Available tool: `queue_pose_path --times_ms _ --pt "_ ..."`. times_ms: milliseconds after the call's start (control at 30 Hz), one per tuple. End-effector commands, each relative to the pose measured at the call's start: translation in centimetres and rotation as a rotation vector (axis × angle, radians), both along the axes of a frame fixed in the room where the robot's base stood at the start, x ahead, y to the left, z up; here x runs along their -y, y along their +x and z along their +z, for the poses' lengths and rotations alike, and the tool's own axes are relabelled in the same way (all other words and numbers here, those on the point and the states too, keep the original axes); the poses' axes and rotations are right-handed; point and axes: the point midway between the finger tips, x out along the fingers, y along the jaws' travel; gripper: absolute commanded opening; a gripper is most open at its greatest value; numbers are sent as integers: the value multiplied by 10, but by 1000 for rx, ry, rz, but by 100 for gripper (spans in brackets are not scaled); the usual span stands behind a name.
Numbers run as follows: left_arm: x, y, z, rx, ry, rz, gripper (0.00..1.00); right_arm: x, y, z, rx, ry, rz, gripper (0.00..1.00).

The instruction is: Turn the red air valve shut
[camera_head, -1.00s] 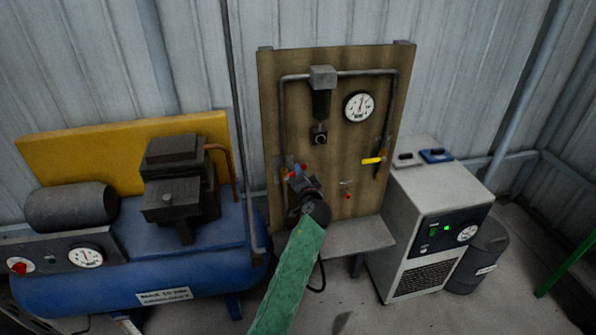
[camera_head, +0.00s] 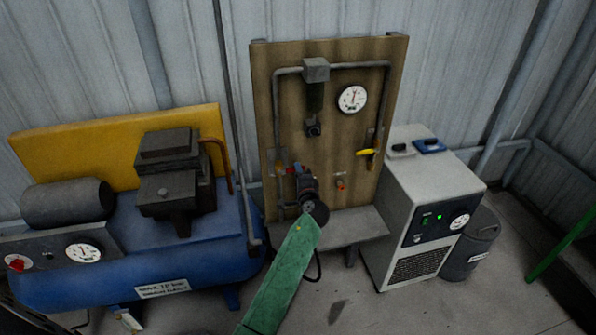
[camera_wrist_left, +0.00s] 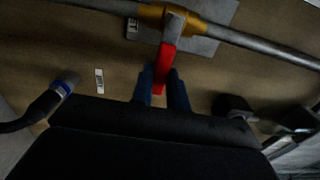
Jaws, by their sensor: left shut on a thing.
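The red air valve handle (camera_wrist_left: 165,66) hangs from a brass valve body (camera_wrist_left: 178,18) on a grey pipe in the left wrist view. Its lower end lies between the two blue fingers of my left gripper (camera_wrist_left: 163,90), which is shut on it. In the head view the left gripper (camera_head: 295,171) is at the left pipe of the brown board, with a little red (camera_head: 291,171) showing beside the fingers. The gripper hides most of the valve there. My right gripper is in neither view.
The brown board (camera_head: 335,150) carries a gauge (camera_head: 352,99) and a yellow handle (camera_head: 366,152). A blue compressor tank (camera_head: 190,255) stands left, a grey dryer cabinet (camera_head: 430,190) right. In the wrist view a blue-collared hose end (camera_wrist_left: 63,84) is left of the gripper.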

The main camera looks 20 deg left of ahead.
Motion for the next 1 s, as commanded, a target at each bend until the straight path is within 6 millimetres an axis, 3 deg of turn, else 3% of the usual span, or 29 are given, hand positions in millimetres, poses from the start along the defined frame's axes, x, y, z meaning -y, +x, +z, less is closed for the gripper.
queue_pose_path --times_ms 433,467,567,867,1000 --pt "1 0 -3 -7 7 -2 0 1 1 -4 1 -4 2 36" --pt "1 0 -3 -8 7 -2 22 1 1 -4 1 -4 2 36" --pt "1 0 -3 -7 6 -2 38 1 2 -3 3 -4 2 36" --pt "1 -1 -2 -6 7 -1 38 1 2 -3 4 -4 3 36" --pt "9 -11 -4 -5 6 -2 38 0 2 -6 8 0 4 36"
